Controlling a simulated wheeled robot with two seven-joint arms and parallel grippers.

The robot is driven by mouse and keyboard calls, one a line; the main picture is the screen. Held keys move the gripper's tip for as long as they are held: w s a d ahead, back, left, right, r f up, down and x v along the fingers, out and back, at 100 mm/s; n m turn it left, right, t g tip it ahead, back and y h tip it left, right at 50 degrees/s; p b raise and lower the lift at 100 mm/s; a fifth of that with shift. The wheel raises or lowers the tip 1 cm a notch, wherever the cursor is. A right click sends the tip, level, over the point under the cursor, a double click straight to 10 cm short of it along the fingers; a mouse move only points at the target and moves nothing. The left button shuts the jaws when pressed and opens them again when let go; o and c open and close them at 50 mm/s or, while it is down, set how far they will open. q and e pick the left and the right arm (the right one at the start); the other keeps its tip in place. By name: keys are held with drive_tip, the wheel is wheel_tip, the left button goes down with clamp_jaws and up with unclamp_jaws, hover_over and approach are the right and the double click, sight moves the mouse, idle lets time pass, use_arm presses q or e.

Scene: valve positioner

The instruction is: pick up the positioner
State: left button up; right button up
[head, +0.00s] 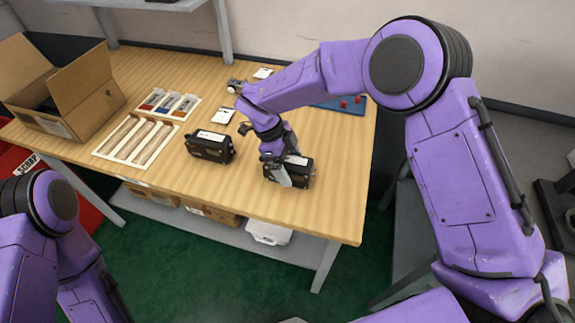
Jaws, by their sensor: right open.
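Two black box-shaped positioners are on the wooden table (165,188). One positioner (210,147) stands near the middle with a white label on top. The other positioner (299,178) is to its right, under my right gripper (278,178). My right gripper is open and points down at this right positioner, with a fingertip in front of its near side. The gripper hides part of the positioner's top and left end. I cannot tell whether the fingers touch it. My left arm is at the lower left, and its gripper is out of view.
An open cardboard box (95,97) stands at the table's left, near a white slotted tray (137,141) and a tray of small coloured parts (168,104). A blue board (345,106) with red pieces lies at the back right. The table's front right is clear.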

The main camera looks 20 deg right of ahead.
drive_tip(key=shift+w+d+f, duration=0.15)
drive_tip(key=shift+f, duration=0.35)
drive_tip(key=shift+s+r, duration=0.25)
drive_tip(key=shift+s, duration=0.2)
drive_tip(key=shift+w+f, duration=0.2)
drive_tip(key=shift+f, duration=0.05)
drive_tip(key=shift+f, duration=0.1)
drive_tip(key=shift+c, duration=0.3)
drive_tip(key=c, duration=1.5)
drive_tip(key=shift+o, duration=0.2)
